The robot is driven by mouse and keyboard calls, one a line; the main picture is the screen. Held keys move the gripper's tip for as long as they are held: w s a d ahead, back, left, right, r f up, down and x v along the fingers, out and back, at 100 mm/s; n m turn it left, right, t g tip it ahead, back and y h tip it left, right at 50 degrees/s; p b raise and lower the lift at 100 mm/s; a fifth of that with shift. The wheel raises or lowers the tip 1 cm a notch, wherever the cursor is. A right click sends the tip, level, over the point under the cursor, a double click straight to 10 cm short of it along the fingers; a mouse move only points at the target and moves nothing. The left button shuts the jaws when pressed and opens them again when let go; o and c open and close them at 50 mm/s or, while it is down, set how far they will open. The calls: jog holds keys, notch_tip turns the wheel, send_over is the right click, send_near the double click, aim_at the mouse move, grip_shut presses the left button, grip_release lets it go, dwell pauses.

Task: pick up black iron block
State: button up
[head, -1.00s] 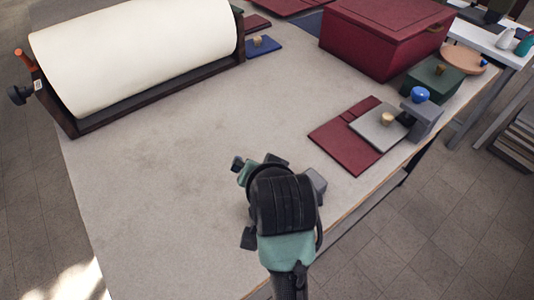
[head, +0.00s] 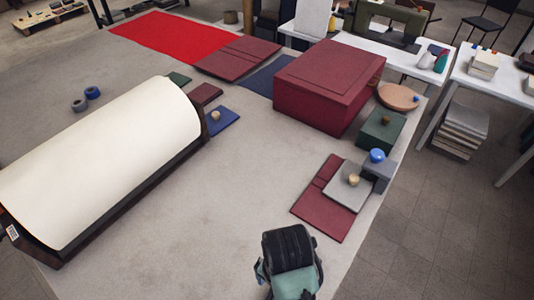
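I cannot pick out a black iron block for certain. A dark grey block (head: 380,174) stands at the table's right edge, with a blue ball-shaped knob (head: 377,155) at its top; I cannot tell whether it is iron. My gripper (head: 287,262) is at the bottom centre, over the front part of the table, to the lower left of that block and apart from it. My black and teal wrist hides the fingers and whatever is under them, so I cannot see whether it is open or holds anything.
A grey slab with a wooden knob (head: 353,180) lies on a maroon folder (head: 316,210). A maroon box (head: 325,90), a green block (head: 381,132) and a round wooden board (head: 399,97) stand behind. A large cream roll (head: 100,165) fills the left. The table's middle (head: 225,180) is bare.

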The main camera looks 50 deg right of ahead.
jog(key=f, duration=0.7)
jog(key=shift+s+f+p, duration=0.2)
jog(key=shift+s+p, duration=0.05)
jog(key=shift+p, duration=0.1)
jog(key=shift+w+f+p, duration=0.2)
jog(key=shift+f+p, duration=0.2)
jog(key=shift+f, duration=1.9)
jog(key=shift+c, duration=0.3)
grip_shut()
jog(key=shift+w+d+r, duration=0.1)
